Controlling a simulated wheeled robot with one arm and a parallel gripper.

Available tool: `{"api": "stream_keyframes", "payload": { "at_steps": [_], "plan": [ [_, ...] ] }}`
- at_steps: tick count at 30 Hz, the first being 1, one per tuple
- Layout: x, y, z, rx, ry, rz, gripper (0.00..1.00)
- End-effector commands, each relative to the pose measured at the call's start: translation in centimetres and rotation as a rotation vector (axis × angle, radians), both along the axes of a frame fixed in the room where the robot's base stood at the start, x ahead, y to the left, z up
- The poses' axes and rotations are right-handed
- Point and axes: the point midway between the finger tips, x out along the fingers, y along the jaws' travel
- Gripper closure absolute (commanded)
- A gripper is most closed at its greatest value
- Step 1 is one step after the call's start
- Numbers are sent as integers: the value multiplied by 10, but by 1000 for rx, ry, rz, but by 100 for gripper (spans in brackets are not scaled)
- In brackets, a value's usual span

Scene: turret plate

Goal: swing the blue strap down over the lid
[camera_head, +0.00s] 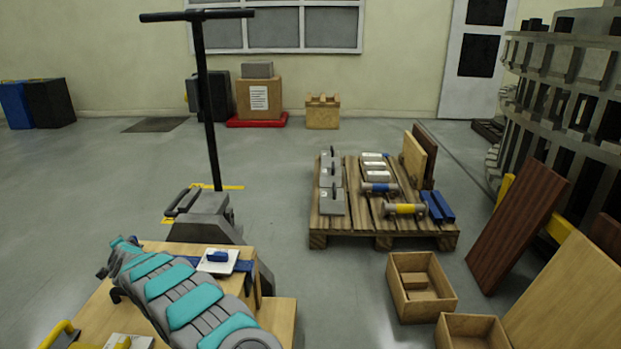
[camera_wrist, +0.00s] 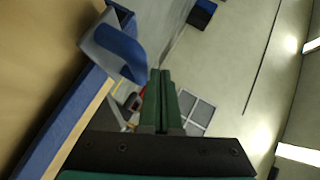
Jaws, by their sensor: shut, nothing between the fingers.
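My gripper (camera_wrist: 160,74) shows in the wrist view as two green fingers pressed together, with nothing between them. To its upper left, close by, is a curved grey-and-blue piece (camera_wrist: 113,48), perhaps part of the strap or its handle. A blue band (camera_wrist: 62,122) runs along the edge of a wooden surface (camera_wrist: 35,60) there. In the head view, a white plate with a blue grip (camera_head: 218,258) lies on a wooden box top, with a dark blue band (camera_head: 243,266) beside it. My arm hides part of this box. I cannot tell which part is the lid.
A pallet (camera_head: 330,232) with blocks and cylinders stands right of centre. Open wooden boxes (camera_head: 420,288) and leaning boards (camera_head: 515,225) are at the right. A dark post (camera_head: 207,110) rises behind the wooden box. Open floor lies behind and to the left.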

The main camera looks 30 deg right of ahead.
Motion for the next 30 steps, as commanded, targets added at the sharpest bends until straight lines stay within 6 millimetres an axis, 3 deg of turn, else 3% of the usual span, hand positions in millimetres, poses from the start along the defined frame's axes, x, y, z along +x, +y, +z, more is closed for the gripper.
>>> {"api": "stream_keyframes", "payload": {
  "at_steps": [7, 22, 30],
  "plan": [
    [2, 3, -17, 0, -2, 0, 100],
    [3, 3, -19, 0, -3, 0, 100],
    [3, -8, 3, 1, -5, -2, 100]
  ]
}}
